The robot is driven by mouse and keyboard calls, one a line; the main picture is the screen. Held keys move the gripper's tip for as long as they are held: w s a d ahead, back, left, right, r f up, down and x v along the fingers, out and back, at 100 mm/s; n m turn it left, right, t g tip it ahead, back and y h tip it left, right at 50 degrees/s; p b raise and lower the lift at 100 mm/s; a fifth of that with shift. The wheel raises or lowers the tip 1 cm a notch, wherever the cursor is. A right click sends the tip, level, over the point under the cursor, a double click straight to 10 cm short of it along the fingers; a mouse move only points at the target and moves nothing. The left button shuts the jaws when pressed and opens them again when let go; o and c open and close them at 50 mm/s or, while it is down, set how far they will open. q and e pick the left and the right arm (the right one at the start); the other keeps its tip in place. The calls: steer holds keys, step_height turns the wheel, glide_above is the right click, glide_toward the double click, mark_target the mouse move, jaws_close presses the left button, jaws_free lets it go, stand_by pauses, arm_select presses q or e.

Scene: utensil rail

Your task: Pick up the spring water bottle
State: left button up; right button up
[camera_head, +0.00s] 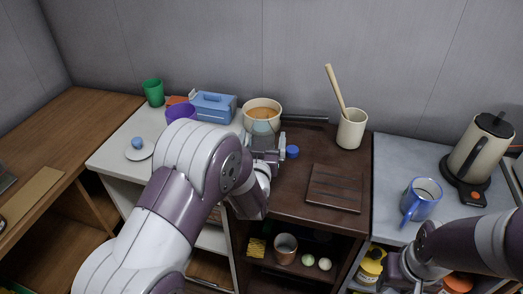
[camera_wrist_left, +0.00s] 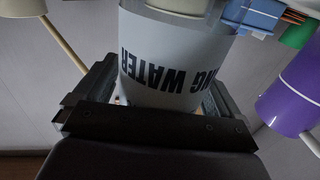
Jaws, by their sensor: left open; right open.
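The spring water bottle (camera_wrist_left: 165,65) is pale grey with dark lettering, upside down in the left wrist view, where part of the word WATER shows. It stands between the two fingers of my left gripper (camera_wrist_left: 145,105), which is open around it; a firm grip does not show. In the head view my left gripper (camera_head: 266,143) is at the front of the pan, and my arm and hand hide most of the bottle. My right gripper (camera_head: 395,270) is open at the lower right, partly out of view, near a yellow container on a shelf.
A pan (camera_head: 274,104) with orange contents stands behind my left gripper. A blue cap-like thing (camera_head: 292,151) is just right of it.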

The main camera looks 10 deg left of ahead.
mark_target(267, 124)
arm_select(q)
steer(key=shift+s, duration=0.15)
steer(key=shift+c, duration=1.2)
steer(key=shift+r, duration=0.1)
steer(key=c, duration=1.2)
steer(key=shift+r, duration=0.55)
steer(key=shift+c, duration=0.2)
steer(key=r, duration=0.2)
steer(key=d+r, duration=0.1)
steer(key=shift+w+r, duration=0.35)
steer(key=w+d+r, duration=0.6)
steer(key=d, duration=0.2)
steer(key=shift+w+d+r, duration=0.15)
steer(key=shift+w+d, duration=0.05)
steer(key=shift+w, duration=0.05)
